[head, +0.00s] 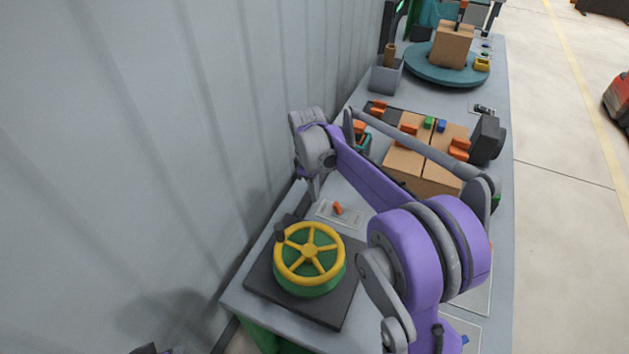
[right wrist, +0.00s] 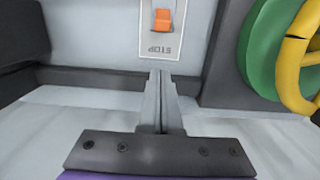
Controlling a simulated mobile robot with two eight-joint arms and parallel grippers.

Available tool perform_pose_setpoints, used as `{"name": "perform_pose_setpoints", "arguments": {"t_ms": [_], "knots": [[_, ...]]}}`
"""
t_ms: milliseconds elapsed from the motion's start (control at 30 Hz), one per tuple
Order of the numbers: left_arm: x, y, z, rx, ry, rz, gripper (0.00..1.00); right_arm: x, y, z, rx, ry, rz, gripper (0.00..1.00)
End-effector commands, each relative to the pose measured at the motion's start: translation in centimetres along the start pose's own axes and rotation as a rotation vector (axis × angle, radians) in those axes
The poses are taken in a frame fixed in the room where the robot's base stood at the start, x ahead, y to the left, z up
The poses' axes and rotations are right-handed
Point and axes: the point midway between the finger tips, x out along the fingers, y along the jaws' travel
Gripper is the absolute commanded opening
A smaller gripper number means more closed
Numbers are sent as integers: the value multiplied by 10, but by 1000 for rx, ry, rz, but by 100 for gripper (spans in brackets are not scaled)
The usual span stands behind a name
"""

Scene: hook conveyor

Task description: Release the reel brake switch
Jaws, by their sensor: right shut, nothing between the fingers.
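The brake switch is a small orange lever (head: 338,208) on a pale plate on the bench, beyond the reel. In the right wrist view the orange lever (right wrist: 164,19) stands on a white plate with STOP lettering at the near end. My right gripper (head: 313,190) hangs just left of the plate, near the wall side of the bench. Its fingers (right wrist: 160,76) are shut and empty, pointing toward the plate with a gap to the lever. The reel (head: 310,255) has a yellow spoked wheel with a dark knob on a green drum. My left gripper is not in view.
The reel's dark base (head: 335,312) is close to the right gripper. A corrugated wall (head: 150,150) runs along the left. Cardboard boxes (head: 430,180) with orange clips, a grey bin (head: 386,77) and a blue-green turntable (head: 425,70) stand farther back.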

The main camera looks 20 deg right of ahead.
Motion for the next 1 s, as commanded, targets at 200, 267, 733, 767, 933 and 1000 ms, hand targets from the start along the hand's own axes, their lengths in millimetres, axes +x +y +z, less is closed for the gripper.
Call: {"name": "perform_pose_setpoints", "arguments": {"t_ms": [200,267,733,767,933,1000], "knots": [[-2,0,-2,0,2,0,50,24,1,13,4,0,1,0],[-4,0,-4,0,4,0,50,20,0,21,3,0,1,0],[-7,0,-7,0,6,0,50,16,0,38,0,0,0,0],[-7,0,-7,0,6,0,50,16,0,38,0,0,0,0],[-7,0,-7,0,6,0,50,16,0,38,1,5,0,0],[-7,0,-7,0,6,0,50,15,0,39,1,15,0,0]]}}
